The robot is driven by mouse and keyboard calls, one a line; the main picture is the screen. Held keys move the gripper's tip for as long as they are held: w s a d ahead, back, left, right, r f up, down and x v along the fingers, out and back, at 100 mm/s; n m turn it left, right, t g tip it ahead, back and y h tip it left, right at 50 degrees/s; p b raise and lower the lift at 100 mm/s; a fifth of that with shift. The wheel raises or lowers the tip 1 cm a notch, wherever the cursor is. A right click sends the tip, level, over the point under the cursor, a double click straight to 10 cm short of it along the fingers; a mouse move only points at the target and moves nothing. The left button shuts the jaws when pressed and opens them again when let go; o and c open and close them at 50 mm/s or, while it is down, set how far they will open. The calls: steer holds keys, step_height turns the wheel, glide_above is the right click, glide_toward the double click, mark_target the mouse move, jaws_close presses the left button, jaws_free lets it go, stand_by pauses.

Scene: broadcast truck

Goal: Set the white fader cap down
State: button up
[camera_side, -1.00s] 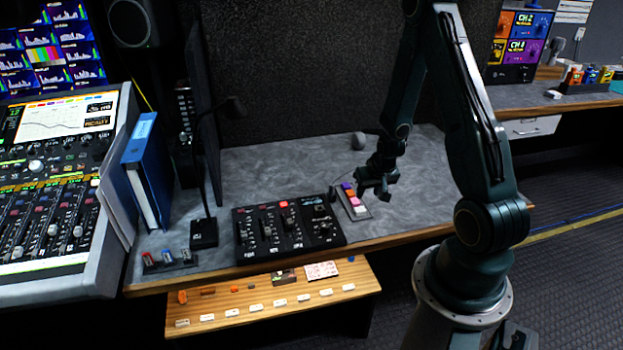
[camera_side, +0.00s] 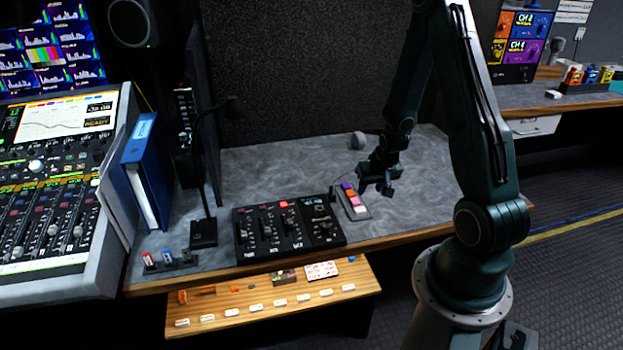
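My gripper (camera_side: 375,190) is above the grey worktop, just right of a small dark tray (camera_side: 364,216) holding a row of coloured caps. Its two dark fingers look spread, and I see nothing between them, though it is small and dark here. A pale, white-looking cap (camera_side: 361,209) sits at the near end of the row in the tray, apart from the gripper. A purple cap (camera_side: 346,186) is at the far end, with orange and pink ones between. I cannot tell for certain which piece is the white fader cap.
A black fader panel (camera_side: 290,230) stands left of the tray. A wooden pull-out shelf (camera_side: 270,318) below holds several white pieces and small parts. A gooseneck microphone base (camera_side: 203,233) and a blue binder (camera_side: 142,160) stand further left. The worktop behind is mostly clear, with a grey ball (camera_side: 359,140).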

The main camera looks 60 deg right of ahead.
steer(key=w+a+r+n+t+y, duration=0.1)
steer(key=w+a+r+n, duration=0.1)
steer(key=a+r, duration=0.6)
steer(key=w+a+r+n+t, duration=0.15)
steer(key=a+r, duration=0.35)
steer(key=r, duration=0.5)
steer(key=s+a+r+n+y, duration=0.2)
steer(key=s+a+r+n, duration=0.3)
steer(key=s+a+r, duration=0.6)
steer(key=shift+s+a, duration=0.85)
steer(key=shift+s, duration=0.05)
